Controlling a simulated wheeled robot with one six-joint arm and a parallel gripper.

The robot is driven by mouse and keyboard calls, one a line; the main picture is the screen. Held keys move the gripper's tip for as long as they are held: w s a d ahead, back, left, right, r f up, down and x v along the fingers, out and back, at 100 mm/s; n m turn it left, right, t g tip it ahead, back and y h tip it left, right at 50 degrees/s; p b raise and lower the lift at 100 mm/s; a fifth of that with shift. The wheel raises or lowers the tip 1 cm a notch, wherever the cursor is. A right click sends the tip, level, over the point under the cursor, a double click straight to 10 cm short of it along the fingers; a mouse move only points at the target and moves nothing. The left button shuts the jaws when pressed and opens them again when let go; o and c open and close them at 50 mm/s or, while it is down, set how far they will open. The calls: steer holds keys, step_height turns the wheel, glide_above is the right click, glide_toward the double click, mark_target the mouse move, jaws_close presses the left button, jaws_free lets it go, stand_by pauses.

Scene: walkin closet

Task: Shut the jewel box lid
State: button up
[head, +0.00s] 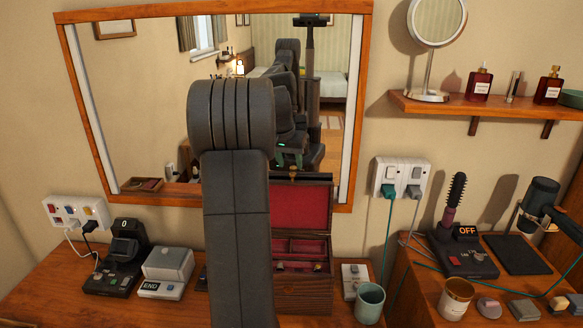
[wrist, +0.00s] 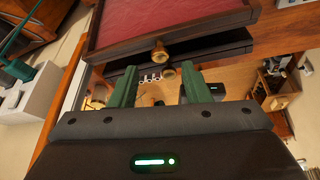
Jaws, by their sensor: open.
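The jewel box (head: 306,297) stands on the wooden dresser below the mirror. Its lid (head: 301,207) is raised and open, showing red lining, and brass-knobbed drawers or compartments show inside the box. In the wrist view, the lid's red lining (wrist: 165,18) fills the top, with a brass knob (wrist: 159,52) on its wooden edge. My gripper (wrist: 159,82) is open, its two green fingers apart near the lid edge and below the knob in the picture. Nothing shows between the fingers but the mirror behind. In the head view, my arm hides the gripper and the box's left side.
A framed mirror (head: 135,90) is behind the box. A green-grey mug (head: 369,302) and a white switch device (head: 355,278) stand close to the box's right. A grey-white box with an END label (head: 165,272) is to the left. A wall socket (head: 402,178) has hanging cables.

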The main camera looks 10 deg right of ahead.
mark_target(292, 173)
steer(key=shift+x, duration=1.95)
jaws_close()
